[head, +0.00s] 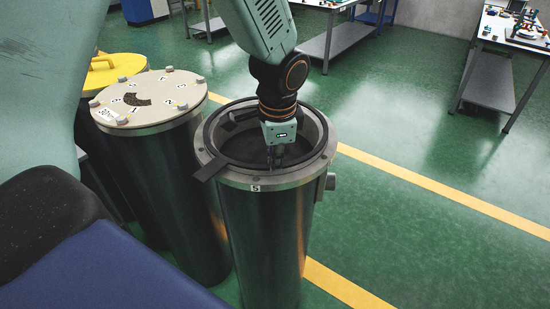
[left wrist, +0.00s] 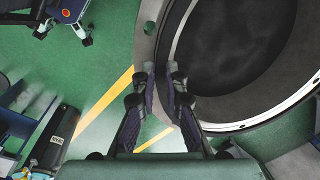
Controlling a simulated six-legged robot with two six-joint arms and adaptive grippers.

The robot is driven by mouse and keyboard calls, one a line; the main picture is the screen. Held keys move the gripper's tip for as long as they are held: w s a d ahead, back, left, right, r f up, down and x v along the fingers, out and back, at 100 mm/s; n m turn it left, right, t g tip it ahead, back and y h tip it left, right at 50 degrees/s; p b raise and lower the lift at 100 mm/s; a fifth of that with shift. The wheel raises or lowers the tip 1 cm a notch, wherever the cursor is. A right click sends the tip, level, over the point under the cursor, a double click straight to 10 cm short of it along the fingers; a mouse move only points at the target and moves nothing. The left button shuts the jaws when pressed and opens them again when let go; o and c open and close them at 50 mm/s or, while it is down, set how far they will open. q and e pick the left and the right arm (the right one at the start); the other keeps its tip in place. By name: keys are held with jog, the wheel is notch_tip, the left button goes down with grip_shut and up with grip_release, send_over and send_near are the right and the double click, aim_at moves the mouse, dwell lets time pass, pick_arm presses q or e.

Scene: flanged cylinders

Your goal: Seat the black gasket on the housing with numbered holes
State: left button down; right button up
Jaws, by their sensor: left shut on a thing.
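Hole numbers are too small to read. The black gasket (head: 211,167) is a thin ring lying around the opening at flange level, with a tab over the flange's left side. I cannot tell whether it lies fully flat or centred. My left gripper (head: 276,160) points down at the ring's near side and is shut on the gasket. In the left wrist view its fingers (left wrist: 164,72) straddle the dark band beside the opening. My right gripper is not in view.
A second cylinder with a beige numbered lid (head: 150,100) stands close on the left. A yellow cover with a handle (head: 115,68) is behind it. Workbenches (head: 515,35) stand at the back. The green floor (head: 430,250) on the right is clear.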

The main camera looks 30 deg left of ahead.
pick_arm(q)
jog(key=shift+w+a+f, duration=0.1)
jog(key=shift+f, duration=0.55)
dwell(2.7)
jog(key=c, duration=1.3)
grip_release()
jog(key=shift+c, duration=0.2)
notch_tip(320, 180, up, 7)
jog(key=shift+s+d, duration=0.4)
dwell(0.4)
